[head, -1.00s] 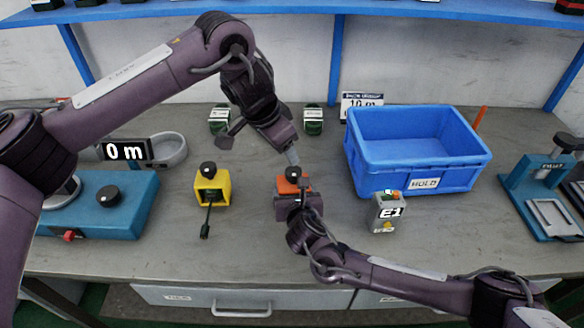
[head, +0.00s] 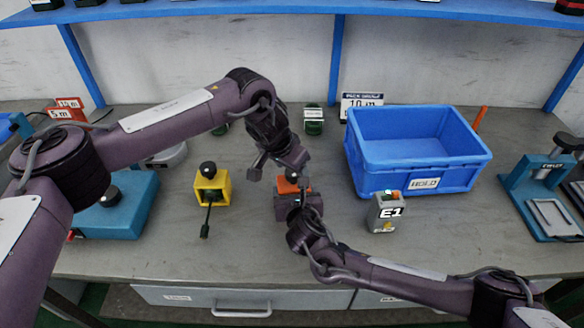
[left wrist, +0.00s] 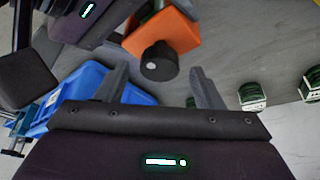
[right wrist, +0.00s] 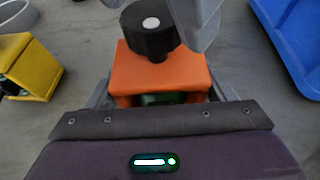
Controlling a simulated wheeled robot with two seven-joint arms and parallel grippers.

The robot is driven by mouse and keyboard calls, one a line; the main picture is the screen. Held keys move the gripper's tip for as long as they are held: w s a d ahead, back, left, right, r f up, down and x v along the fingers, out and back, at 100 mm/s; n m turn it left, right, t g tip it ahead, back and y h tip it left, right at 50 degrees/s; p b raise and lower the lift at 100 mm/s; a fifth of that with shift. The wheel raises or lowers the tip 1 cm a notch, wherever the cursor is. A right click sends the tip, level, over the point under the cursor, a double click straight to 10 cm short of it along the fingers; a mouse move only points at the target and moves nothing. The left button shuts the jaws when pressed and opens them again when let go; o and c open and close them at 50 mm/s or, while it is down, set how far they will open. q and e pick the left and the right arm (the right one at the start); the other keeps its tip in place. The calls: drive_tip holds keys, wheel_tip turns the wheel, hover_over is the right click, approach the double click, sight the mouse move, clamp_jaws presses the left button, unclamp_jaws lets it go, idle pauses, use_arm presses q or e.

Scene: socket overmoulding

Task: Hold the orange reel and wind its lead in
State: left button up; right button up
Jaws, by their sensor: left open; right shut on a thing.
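The orange reel (head: 287,186) is a small orange box near the middle of the bench. Its black knob (right wrist: 150,32) with a pale top shows in the right wrist view, as does some green cable (right wrist: 156,99) inside it; no loose lead is visible. My right gripper (right wrist: 160,92) is shut on the reel, one finger on each side. My left gripper (head: 278,174) is open just above the reel. In the left wrist view the knob (left wrist: 159,62) lies just beyond the open fingers (left wrist: 162,86), and I cannot tell if they touch it.
A yellow reel (head: 211,187) with its lead hanging forward stands to the left. A grey E1 unit (head: 385,212) stands to the right, before the blue HOLD bin (head: 420,178). A blue device (head: 125,215) is left, partly behind my left arm; a blue press (head: 540,195) is far right.

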use_arm(q)
drive_tip(key=shift+w+d+f, duration=0.1)
drive_tip(key=shift+w+f, duration=0.05)
drive_tip(key=shift+f, duration=0.3)
drive_tip(key=c, duration=1)
drive_tip(key=shift+m, duration=0.3)
